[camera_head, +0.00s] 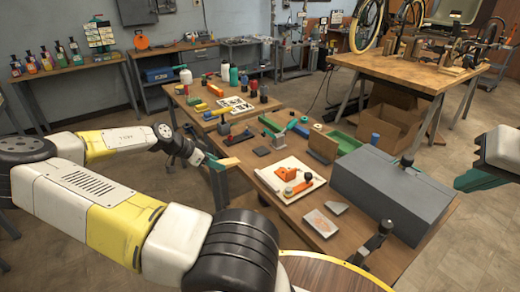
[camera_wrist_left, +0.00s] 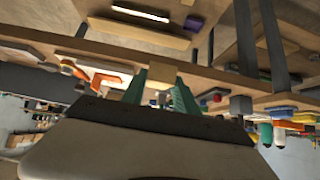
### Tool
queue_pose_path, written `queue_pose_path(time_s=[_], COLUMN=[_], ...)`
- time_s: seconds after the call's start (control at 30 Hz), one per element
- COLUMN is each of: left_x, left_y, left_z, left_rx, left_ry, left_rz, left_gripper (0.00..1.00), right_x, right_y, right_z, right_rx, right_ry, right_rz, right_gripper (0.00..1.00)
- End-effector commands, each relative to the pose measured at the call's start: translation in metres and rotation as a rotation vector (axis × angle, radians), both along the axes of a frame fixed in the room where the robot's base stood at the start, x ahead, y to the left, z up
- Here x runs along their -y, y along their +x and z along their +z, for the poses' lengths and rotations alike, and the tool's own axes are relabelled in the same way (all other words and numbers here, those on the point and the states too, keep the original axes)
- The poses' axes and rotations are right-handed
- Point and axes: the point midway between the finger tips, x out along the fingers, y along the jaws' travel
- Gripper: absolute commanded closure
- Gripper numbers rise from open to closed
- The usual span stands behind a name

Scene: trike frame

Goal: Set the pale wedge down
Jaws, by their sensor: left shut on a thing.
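My left gripper (camera_head: 208,160) is off the left edge of the wooden workbench and is shut on the pale wedge (camera_head: 226,162). The wedge sticks out toward the bench edge; from here I cannot tell whether it touches the wood. In the left wrist view the wedge (camera_wrist_left: 162,75) shows as a small tan block between the green fingertips of my left gripper (camera_wrist_left: 161,90). My right gripper (camera_head: 474,180) shows only in part at the right edge of the head view, apart from everything; the gap between its fingers is not clear.
Some bare wood lies along the left edge.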

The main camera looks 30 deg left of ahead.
Motion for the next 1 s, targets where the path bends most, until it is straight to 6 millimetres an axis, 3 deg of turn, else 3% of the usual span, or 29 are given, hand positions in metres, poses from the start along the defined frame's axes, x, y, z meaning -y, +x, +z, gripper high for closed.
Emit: queue_pose_path(time_s=[0.03,0.2,0.4,0.67,0.87,1.0], left_x=[0.003,0.005,0.006,0.007,0.006,0.006], left_y=[0.017,0.062,0.101,0.120,0.120,0.120], left_z=[-0.001,-0.006,-0.010,-0.012,-0.043,-0.047], left_rx=[0.002,0.002,0.001,0.001,0.000,0.000], left_ry=[0.000,-0.001,0.000,-0.001,-0.003,0.000], left_rz=[-0.005,-0.003,0.000,0.001,0.003,0.003], left_gripper=[1.00,1.00,1.00,1.00,1.00,1.00], right_x=[0.000,0.000,0.000,0.000,0.000,0.000], right_y=[0.000,0.000,0.000,0.000,0.000,0.000], right_z=[0.000,0.000,0.000,0.000,0.000,0.000], right_rx=[0.000,0.000,0.000,0.000,0.000,0.000], right_ry=[0.000,0.000,0.000,0.000,0.000,0.000], right_rz=[0.000,0.000,0.000,0.000,0.000,0.000], right_gripper=[1.00,1.00,1.00,1.00,1.00,1.00])
